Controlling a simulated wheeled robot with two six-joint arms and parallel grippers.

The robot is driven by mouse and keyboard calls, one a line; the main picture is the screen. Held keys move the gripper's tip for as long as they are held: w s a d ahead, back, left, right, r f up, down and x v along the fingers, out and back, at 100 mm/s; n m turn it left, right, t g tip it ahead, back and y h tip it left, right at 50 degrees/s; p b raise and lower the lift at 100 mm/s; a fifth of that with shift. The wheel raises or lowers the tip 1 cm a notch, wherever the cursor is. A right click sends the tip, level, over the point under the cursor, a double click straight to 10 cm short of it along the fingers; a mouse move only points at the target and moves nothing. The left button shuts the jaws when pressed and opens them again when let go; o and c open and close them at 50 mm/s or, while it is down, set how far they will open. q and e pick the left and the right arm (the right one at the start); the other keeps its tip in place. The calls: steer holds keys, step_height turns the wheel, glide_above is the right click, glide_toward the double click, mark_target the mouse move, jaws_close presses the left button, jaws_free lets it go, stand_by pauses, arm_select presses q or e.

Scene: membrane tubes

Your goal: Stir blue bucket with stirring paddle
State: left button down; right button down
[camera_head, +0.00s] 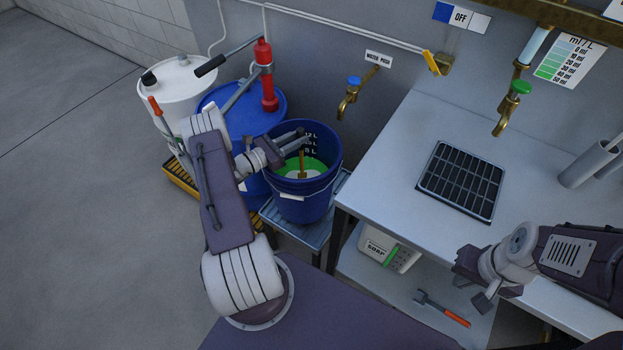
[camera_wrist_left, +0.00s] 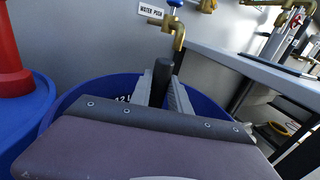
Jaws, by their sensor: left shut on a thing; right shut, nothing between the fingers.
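The blue bucket (camera_head: 300,208) stands on a low slatted stand and holds green and white contents. It also shows in the left wrist view (camera_wrist_left: 212,100), behind my gripper. My left gripper (camera_head: 299,138) is over the bucket's opening and shut on the stirring paddle. The paddle's brown shaft (camera_head: 302,164) goes down into the contents; its lower end is hidden. In the left wrist view the paddle's dark handle top (camera_wrist_left: 162,84) stands between the fingers. My right gripper (camera_head: 478,282) is shut and empty in front of the bench.
A blue drum (camera_head: 240,122) with a red hand pump (camera_head: 266,80) stands close left of the bucket, by a white drum (camera_head: 180,85). A brass tap (camera_head: 350,98) is on the wall behind. The bench (camera_head: 400,165) with a black grid tray (camera_head: 461,180) is right.

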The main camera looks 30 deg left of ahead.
arm_select(q)
steer(key=shift+s+d+p, duration=0.35)
steer(key=shift+s+d, duration=0.15)
steer(key=shift+d, duration=0.15)
steer(key=shift+s+d+p, duration=0.3)
steer(key=shift+s+d, duration=0.15)
steer(key=shift+d, duration=0.3)
steer(key=d, duration=0.2)
steer(key=shift+w+d+p, duration=0.35)
steer(key=shift+d+p, duration=0.05)
steer(key=shift+w, duration=0.1)
